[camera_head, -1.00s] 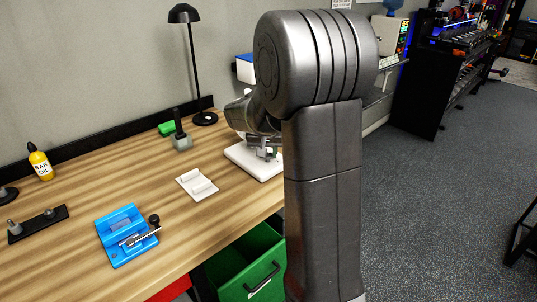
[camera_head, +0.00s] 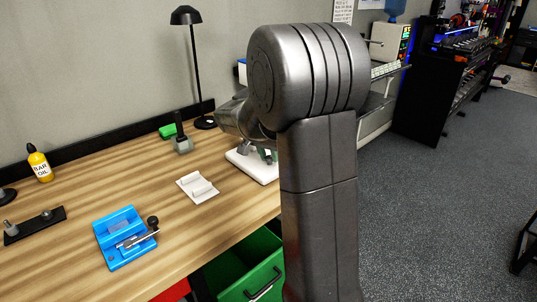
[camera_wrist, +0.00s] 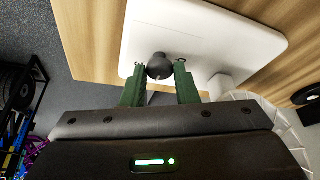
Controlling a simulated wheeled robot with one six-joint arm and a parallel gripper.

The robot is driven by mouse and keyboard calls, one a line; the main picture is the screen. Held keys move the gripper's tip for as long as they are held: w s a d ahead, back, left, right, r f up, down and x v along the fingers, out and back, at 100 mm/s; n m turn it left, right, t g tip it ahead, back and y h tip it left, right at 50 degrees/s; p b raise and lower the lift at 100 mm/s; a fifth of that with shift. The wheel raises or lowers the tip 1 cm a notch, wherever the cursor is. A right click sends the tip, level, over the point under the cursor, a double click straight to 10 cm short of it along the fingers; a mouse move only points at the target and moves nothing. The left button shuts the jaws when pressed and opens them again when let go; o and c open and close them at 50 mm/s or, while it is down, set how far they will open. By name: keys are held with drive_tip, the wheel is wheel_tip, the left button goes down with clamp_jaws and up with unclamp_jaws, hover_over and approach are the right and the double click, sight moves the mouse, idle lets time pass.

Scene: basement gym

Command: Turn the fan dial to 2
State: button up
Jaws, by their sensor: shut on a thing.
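The white fan base (camera_head: 246,167) sits on the wooden workbench near its right edge, partly hidden behind my arm. It also shows in the wrist view as a white plate (camera_wrist: 215,38) with rounded corners. A dark round dial knob (camera_wrist: 159,66) stands on the plate between the green fingertips of my gripper (camera_wrist: 160,70). My gripper is shut on this knob. In the head view my gripper (camera_head: 266,154) is small and partly hidden over the base. I cannot read any dial number or see a pointer mark.
A white holder (camera_head: 197,188), a blue fixture with a lever (camera_head: 121,238) and a grey block with a dark handle (camera_head: 181,142) stand left of the base. A black lamp (camera_head: 190,60) is behind. A green drawer (camera_head: 240,268) is open below the bench.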

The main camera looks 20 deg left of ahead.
drive_tip(key=o, duration=1)
drive_tip(key=p+v, duration=0.1)
drive_tip(key=v, duration=1.2)
drive_tip(key=shift+s+r, duration=0.25)
drive_tip(key=shift+r, duration=0.05)
drive_tip(key=b+x, duration=0.1)
drive_tip(key=x, duration=1.2)
drive_tip(key=shift+w+f, duration=0.25)
drive_tip(key=shift+f, duration=0.05)
